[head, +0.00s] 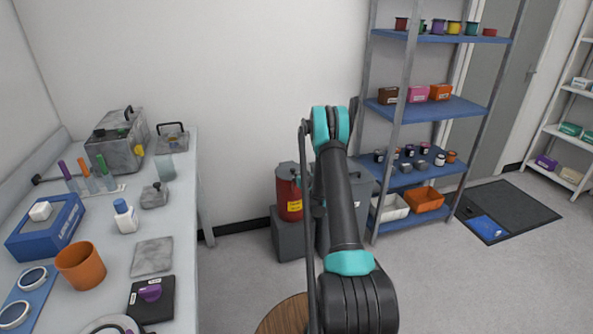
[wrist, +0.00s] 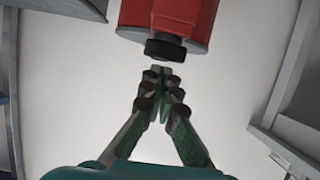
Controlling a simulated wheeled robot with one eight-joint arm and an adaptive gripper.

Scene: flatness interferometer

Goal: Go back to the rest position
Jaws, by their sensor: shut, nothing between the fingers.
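My gripper (wrist: 161,75) shows in the wrist view, with its fingers closed together and nothing between them. A red body with a black round knob (wrist: 166,47) stands beyond the fingertips in that view; I cannot tell whether they touch. In the head view my arm rises in front of me and bends at a teal joint, and the arm hides my gripper there. A red canister (head: 289,194) with a yellow label stands left of my arm, on a grey block.
A bench (head: 186,215) on the left holds an orange pot (head: 80,266), a blue box (head: 46,228) and a white bottle (head: 125,216). A shelf rack (head: 440,108) with blue shelves stands right of my arm. A dark mat (head: 520,206) lies on open floor at right.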

